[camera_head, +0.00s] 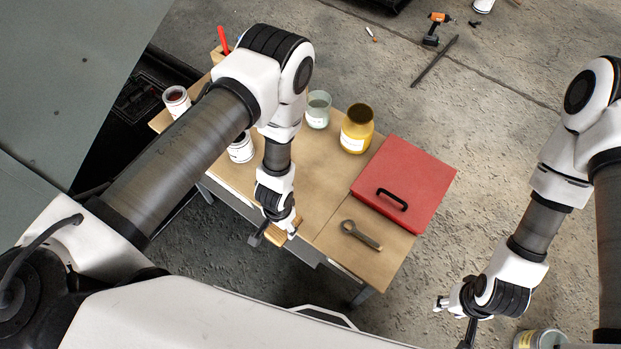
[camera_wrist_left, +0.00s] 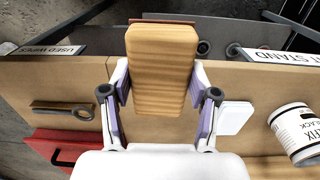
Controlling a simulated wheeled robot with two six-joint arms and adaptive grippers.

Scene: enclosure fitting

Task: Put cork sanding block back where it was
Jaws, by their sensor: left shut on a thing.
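The cork sanding block (camera_wrist_left: 162,75) is a tan, banded block with a reddish-brown far edge in the left wrist view. My left gripper (camera_wrist_left: 160,100) is shut on it, with a finger on each long side. In the head view the left gripper (camera_head: 277,225) is at the table's near edge, and part of the block (camera_head: 290,228) shows beside it. Whether the block touches the table I cannot tell. My right gripper (camera_head: 458,312) is at the lower right, away from the table; its finger opening is not clear.
The wooden table (camera_head: 325,190) holds a red box (camera_head: 415,175), a wrench (camera_head: 361,235), a yellow jar (camera_head: 357,130), a glass jar (camera_head: 318,110) and white cans (camera_head: 240,150). A "USED WIPES" label (camera_wrist_left: 50,50) and a partly hidden "STAND" label (camera_wrist_left: 282,56) are at the table edge.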

